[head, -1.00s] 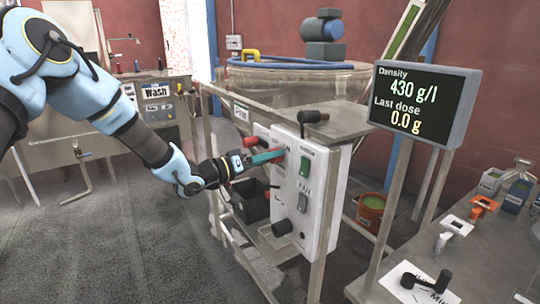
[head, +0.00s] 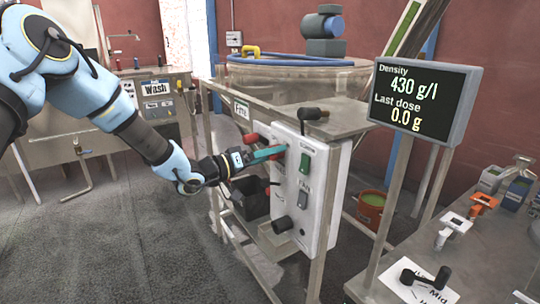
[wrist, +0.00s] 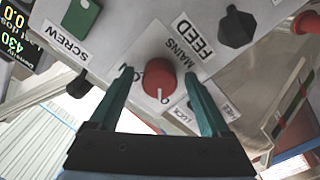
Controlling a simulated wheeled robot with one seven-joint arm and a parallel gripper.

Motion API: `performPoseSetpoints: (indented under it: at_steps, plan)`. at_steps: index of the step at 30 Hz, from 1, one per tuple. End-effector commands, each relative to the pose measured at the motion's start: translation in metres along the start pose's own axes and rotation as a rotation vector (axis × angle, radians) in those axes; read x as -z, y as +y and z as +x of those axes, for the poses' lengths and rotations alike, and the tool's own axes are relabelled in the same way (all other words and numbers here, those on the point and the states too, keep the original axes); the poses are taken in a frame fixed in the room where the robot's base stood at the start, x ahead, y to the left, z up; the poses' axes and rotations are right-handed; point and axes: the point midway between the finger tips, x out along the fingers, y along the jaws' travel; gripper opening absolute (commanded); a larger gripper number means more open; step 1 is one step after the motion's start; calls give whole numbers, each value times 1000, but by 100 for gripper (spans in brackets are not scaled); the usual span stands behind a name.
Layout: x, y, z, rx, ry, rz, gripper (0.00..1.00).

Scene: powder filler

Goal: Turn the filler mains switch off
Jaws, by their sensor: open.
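The mains switch is a round red knob (wrist: 158,77) with a white pointer line, on the white filler control panel (head: 312,215). In the wrist view the pointer line points down the picture, toward a partly hidden mark on the switch's label plate. The word MAINS is printed beside it. My gripper (wrist: 158,82) is open, with one teal finger on each side of the knob. I cannot tell whether the fingers touch it. In the head view my gripper (head: 280,151) reaches the panel from the left and largely hides the knob.
A green switch (head: 305,162), a grey switch (head: 303,198) and a black knob (head: 282,225) are on the same panel. A black FEED knob (wrist: 238,28) is near the mains switch. A display post (head: 392,200) stands to the right. Floor at left is clear.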

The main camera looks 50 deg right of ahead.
Motion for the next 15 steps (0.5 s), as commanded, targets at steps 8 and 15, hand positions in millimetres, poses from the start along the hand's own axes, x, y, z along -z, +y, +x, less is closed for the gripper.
performPoseSetpoints:
  at_steps: [8, 15]
  plan:
    - [0, -2, -23, 3, 2, 1, 81]
    - [-1, -2, -71, 3, 1, 0, 81]
